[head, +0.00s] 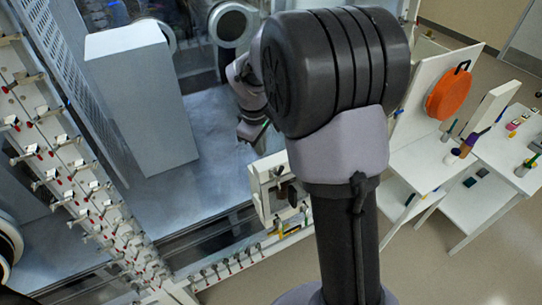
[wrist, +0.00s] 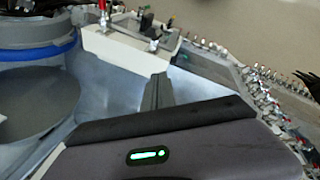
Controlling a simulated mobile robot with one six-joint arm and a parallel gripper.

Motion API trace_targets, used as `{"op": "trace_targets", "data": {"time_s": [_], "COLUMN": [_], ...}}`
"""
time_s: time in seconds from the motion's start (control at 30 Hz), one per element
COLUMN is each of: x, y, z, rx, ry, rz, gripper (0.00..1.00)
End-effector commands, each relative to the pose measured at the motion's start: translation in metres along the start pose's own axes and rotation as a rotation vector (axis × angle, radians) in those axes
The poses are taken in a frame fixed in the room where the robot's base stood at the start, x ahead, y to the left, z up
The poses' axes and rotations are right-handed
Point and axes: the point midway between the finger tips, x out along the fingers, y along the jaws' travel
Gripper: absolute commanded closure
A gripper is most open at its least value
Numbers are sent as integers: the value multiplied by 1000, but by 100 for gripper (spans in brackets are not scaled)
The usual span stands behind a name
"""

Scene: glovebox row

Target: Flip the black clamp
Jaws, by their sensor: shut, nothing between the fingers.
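A white panel with toggle clamps on it stands at the top of the wrist view (wrist: 118,45) and beside my arm in the head view (head: 262,203). Another dark handle (wrist: 170,23) shows farther right, by a metal clamp arm. Which of these is the black clamp I cannot tell for sure. My gripper (wrist: 160,77) is shut and empty, its tips just short of the panel and apart from the handles. In the head view my gripper (head: 252,132) is over the metal floor.
A rail with several red-tipped clamps (head: 72,170) runs down the left. A tall pale box (head: 145,105) stands on the metal floor. White shelves (head: 430,165) with an orange disc (head: 448,93) stand at the right. A blue-ringed round port (wrist: 35,55) is left of my gripper.

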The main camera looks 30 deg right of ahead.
Motion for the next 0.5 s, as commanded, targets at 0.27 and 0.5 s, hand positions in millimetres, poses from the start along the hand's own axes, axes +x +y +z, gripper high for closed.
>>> {"op": "trace_targets", "data": {"time_s": [0.27,0.5], "x": [51,57], "y": [0,0], "z": [8,36], "rx": [3,3], "ry": [-2,0], "rz": [-2,-1], "gripper": [100,100]}}
